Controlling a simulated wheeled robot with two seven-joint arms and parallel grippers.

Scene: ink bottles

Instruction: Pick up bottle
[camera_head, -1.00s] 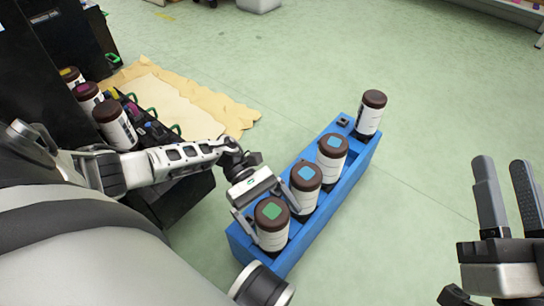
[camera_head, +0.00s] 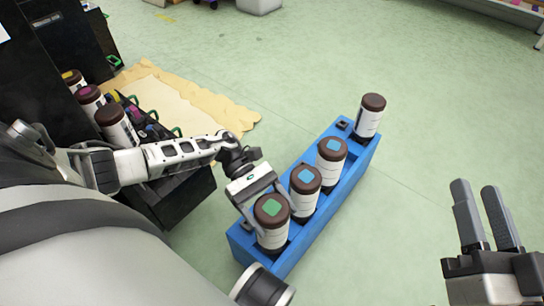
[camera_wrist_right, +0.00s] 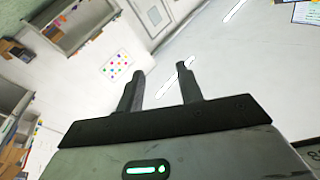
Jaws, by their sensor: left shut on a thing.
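A bottle with a brown cap and green square label (camera_head: 271,223) stands upright at the near end of the blue rack (camera_head: 325,222). My left gripper (camera_head: 268,207) is shut on this bottle, its fingers on either side near the cap. Two bottles with blue square labels, one nearer (camera_head: 305,191) and one farther (camera_head: 331,163), stand in the rack behind it. A bottle with a plain brown cap (camera_head: 369,116) stands at the far end. My right gripper (camera_head: 478,208) is open and empty at the right; its fingers (camera_wrist_right: 160,92) show apart in the right wrist view.
More bottles (camera_head: 112,122) stand in a dark machine (camera_head: 185,195) at the left. A tan sheet (camera_head: 185,95) lies on the floor behind it. The green floor right of the rack is clear.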

